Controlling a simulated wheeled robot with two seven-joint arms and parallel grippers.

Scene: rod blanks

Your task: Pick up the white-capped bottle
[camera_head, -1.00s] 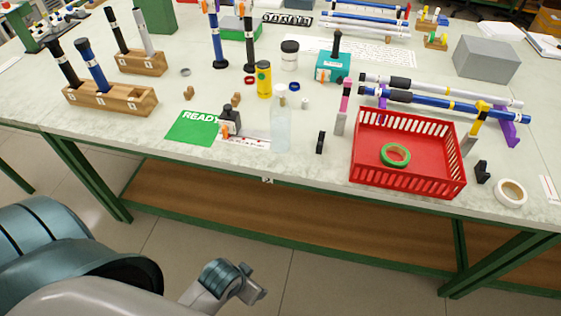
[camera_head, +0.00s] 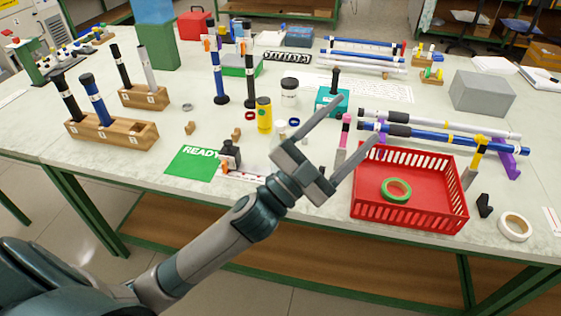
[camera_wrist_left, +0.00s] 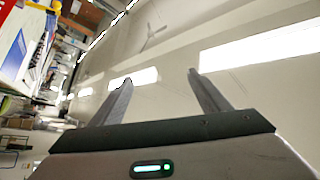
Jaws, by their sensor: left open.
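The clear bottle with the white cap (camera_head: 281,127) stands upright near the front middle of the table in the head view. My left arm and gripper hide most of its body. My left gripper (camera_head: 359,119) is open and empty, raised in front of the table and beside the bottle, its fingers pointing up and to the right. In the left wrist view the open fingers (camera_wrist_left: 160,78) have only ceiling and lights between them, and the bottle cannot be made out. My right gripper does not show.
A red basket (camera_head: 360,212) with green tape (camera_head: 396,190) stands right of the gripper. A yellow container (camera_head: 264,115), a black-lidded jar (camera_head: 289,92) and a teal box (camera_head: 326,101) stand behind the bottle. A green READY mat (camera_head: 190,165) lies to the left.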

